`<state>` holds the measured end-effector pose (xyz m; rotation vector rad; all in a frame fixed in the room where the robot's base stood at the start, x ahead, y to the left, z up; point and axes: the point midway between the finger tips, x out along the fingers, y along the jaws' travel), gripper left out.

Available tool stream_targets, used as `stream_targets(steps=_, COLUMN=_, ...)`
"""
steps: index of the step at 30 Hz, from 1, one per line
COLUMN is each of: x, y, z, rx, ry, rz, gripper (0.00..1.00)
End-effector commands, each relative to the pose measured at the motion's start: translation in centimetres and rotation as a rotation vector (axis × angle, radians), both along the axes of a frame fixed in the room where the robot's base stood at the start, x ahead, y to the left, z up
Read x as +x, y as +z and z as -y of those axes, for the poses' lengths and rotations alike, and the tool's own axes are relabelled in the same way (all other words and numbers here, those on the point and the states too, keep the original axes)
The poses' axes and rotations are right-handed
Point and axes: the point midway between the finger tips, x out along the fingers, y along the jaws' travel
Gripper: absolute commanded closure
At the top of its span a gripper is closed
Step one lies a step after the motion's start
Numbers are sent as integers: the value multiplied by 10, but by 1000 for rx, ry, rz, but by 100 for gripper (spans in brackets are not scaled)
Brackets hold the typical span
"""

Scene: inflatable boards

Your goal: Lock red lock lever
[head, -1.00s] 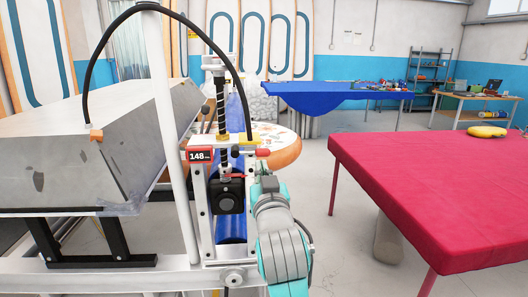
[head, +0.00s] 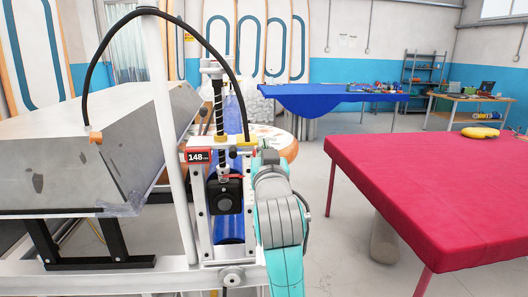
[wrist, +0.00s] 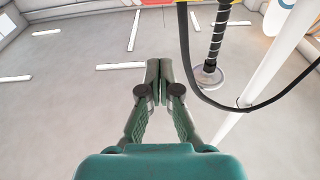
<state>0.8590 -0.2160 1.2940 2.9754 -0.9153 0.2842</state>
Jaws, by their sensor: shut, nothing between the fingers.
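The end of a red lever (wrist: 155,3) shows at the top edge of the wrist view, beside a yellow part (wrist: 229,23). In the head view the yellow part (head: 246,141) is at the top of the machine's white frame, and my arm hides the lever to its right. My gripper (wrist: 160,66) is shut and empty, its fingers together and pointing up at the ceiling. It is apart from the lever in the picture. In the head view my arm is just right of the frame and hardly any of the fingers can be made out.
A threaded spindle (head: 219,113), a black hose (head: 192,17) and a white post (head: 170,120) stand left of my arm. A grey foam block (head: 75,155) is further left. A red-covered table (head: 430,190) is at right. Open floor lies between it and my arm.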

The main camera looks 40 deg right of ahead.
Motion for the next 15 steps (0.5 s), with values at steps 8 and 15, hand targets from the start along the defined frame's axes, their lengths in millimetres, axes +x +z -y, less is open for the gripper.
stream_targets(steps=8, x=40, y=9, z=28, rx=0, ry=-1, rz=0, gripper=100)
stream_targets(steps=15, x=61, y=5, z=42, rx=1, ry=-1, rz=-3, gripper=100)
